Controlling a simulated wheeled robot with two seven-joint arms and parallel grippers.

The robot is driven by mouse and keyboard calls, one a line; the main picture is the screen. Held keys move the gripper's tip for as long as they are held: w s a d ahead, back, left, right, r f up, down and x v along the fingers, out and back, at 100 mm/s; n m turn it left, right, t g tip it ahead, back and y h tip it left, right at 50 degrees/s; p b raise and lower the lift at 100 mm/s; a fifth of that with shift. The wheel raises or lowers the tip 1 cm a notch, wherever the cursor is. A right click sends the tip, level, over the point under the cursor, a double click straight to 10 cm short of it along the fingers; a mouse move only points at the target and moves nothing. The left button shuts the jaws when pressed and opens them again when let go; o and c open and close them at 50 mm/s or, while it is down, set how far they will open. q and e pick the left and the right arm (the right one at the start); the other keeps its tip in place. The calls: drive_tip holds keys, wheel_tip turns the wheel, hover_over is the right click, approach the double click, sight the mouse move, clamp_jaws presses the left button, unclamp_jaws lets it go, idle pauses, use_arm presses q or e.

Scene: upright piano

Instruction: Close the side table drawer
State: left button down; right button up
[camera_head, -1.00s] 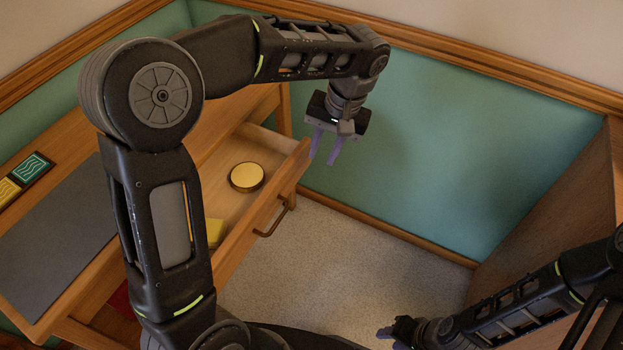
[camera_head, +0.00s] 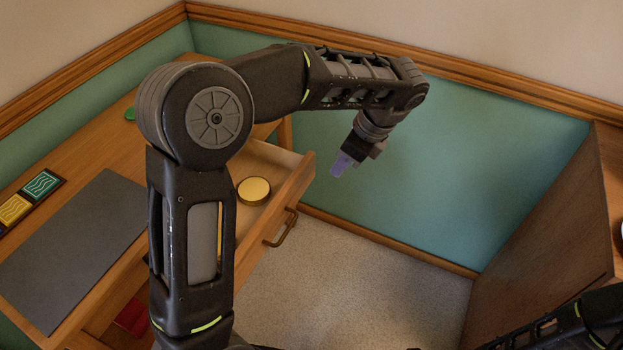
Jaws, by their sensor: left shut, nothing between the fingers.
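The side table (camera_head: 85,165) stands at the left of the head view, and its drawer (camera_head: 295,187) is pulled out toward the right. The drawer front carries a dark metal handle (camera_head: 284,229). A round gold-lidded tin (camera_head: 253,190) lies inside the drawer. My left gripper (camera_head: 342,165) is shut and empty, in the air to the right of the drawer front's far end, apart from it in the picture. My left arm hides part of the drawer and table. My right arm shows at the bottom right corner, with its gripper out of view.
A dark grey mat (camera_head: 75,250) and yellow and teal patterned tiles (camera_head: 40,185) lie on the tabletop. A wooden panel (camera_head: 545,235) stands at the right. The teal wall (camera_head: 480,170) is behind. Speckled floor (camera_head: 350,275) is clear between.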

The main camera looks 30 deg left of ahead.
sight(299, 186)
use_arm(q)
drive_tip(key=a+f+b, duration=0.1)
drive_tip(key=a+f, duration=0.6)
drive_tip(key=f, duration=0.2)
drive_tip(key=shift+a+f, duration=0.15)
drive_tip(key=shift+a, duration=0.25)
drive_tip(key=shift+s, duration=0.1)
drive_tip(key=shift+a, duration=0.6)
drive_tip(key=a+p, duration=0.4)
drive_tip(key=a, duration=1.1)
drive_tip(key=shift+s+a+p, duration=0.15)
drive_tip(key=shift+a+p, duration=0.2)
drive_tip(key=shift+a, duration=0.05)
